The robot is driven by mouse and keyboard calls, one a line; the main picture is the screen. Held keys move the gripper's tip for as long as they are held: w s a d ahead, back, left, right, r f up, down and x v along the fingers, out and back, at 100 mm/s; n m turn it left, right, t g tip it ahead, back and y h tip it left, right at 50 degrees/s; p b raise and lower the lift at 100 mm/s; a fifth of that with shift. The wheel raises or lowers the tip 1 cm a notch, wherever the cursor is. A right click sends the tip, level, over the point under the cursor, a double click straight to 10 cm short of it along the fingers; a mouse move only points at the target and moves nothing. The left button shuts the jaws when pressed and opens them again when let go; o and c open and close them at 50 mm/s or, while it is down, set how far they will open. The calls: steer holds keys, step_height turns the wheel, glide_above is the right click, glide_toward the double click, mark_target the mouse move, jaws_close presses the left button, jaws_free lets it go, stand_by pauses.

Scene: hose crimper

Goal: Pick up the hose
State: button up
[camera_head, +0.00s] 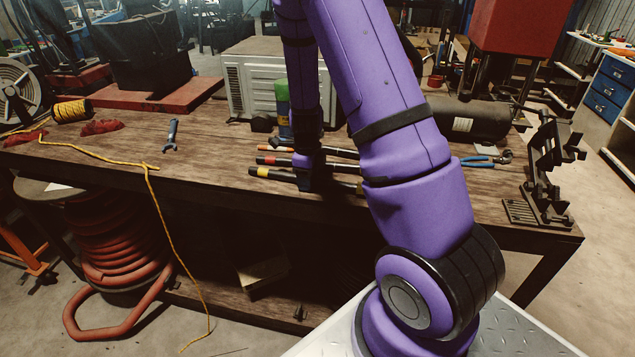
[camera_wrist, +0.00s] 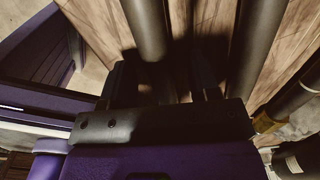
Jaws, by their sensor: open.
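Several dark hoses lie side by side on the wooden workbench. One has a yellow band (camera_head: 273,173), one a red band (camera_head: 275,161) and one an orange end (camera_head: 278,149). My gripper (camera_head: 307,184) points down among them, partly hidden by my arm in the head view. In the wrist view my gripper (camera_wrist: 165,85) is open. One dark hose (camera_wrist: 145,25) runs toward the fingers, and another hose (camera_wrist: 258,45) lies to the right. Deep shadow hides whether a hose is between the fingers or touched by them.
The workbench (camera_head: 215,150) also carries a wrench (camera_head: 171,135), blue-handled pliers (camera_head: 485,160), a green bottle (camera_head: 283,100) and a black metal stand (camera_head: 545,175). A yellow rope (camera_head: 110,158) hangs over the front edge. A coiled red hose (camera_head: 115,245) stands below.

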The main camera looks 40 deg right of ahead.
jaws_close()
steer(key=shift+r, duration=0.15)
steer(key=shift+r, duration=0.6)
steer(key=shift+s+d+r, duration=0.1)
steer(key=shift+d+r, duration=0.05)
steer(key=shift+r, duration=0.4)
steer(key=shift+s+d+r, duration=0.1)
steer(key=shift+d+r, duration=0.05)
steer(key=shift+r, duration=0.4)
steer(key=s+d, duration=0.2)
steer(key=d, duration=0.1)
steer(key=s+d, duration=0.3)
steer(key=d, duration=0.1)
steer(key=s+d+r, duration=0.1)
steer(key=s+d, duration=0.1)
steer(key=d, duration=0.2)
steer(key=shift+s+d+r, duration=0.1)
steer(key=shift+s+d, duration=0.05)
steer(key=shift+s, duration=0.2)
steer(key=shift+s+d, duration=0.45)
steer(key=shift+d, duration=0.25)
steer(key=shift+s, duration=0.1)
